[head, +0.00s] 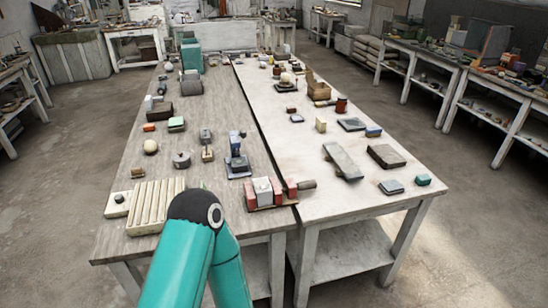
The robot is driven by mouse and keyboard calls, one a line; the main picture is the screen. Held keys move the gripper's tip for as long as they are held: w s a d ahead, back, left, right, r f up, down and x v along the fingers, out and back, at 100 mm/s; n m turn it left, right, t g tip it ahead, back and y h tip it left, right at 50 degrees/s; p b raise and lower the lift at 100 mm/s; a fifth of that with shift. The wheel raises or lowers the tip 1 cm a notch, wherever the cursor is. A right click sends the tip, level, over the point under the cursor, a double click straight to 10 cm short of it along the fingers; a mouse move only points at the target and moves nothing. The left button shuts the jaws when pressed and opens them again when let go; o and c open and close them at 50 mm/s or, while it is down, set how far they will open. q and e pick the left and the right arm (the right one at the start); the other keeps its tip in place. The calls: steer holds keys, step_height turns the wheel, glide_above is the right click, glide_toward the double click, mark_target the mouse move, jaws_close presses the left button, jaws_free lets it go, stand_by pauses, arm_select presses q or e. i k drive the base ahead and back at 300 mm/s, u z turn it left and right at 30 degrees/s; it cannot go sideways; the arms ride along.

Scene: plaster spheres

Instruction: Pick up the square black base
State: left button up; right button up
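A dark square block (386,156) lies flat on the right half of the long table, a possible match for the square black base. A dark stand (238,168) with a blue-grey upright stands near the middle, and a pale sphere sits on a dark support (283,89) farther back. I cannot tell which of these is the square black base. Neither of my grippers is in view. Only a teal arm of mine with a black joint shows at the bottom, left of centre, over the near table edge.
A ribbed cream tray (155,206) lies at the near left. A red and white clamp-like object (265,193) lies at the near edge. A grey slab (343,161) and a grey block (391,187) lie on the right. Side benches (500,100) stand to the right.

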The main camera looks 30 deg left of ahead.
mark_target(239, 166)
steer(key=z, duration=0.05)
steer(key=i, duration=1.2)
steer(key=u, duration=0.55)
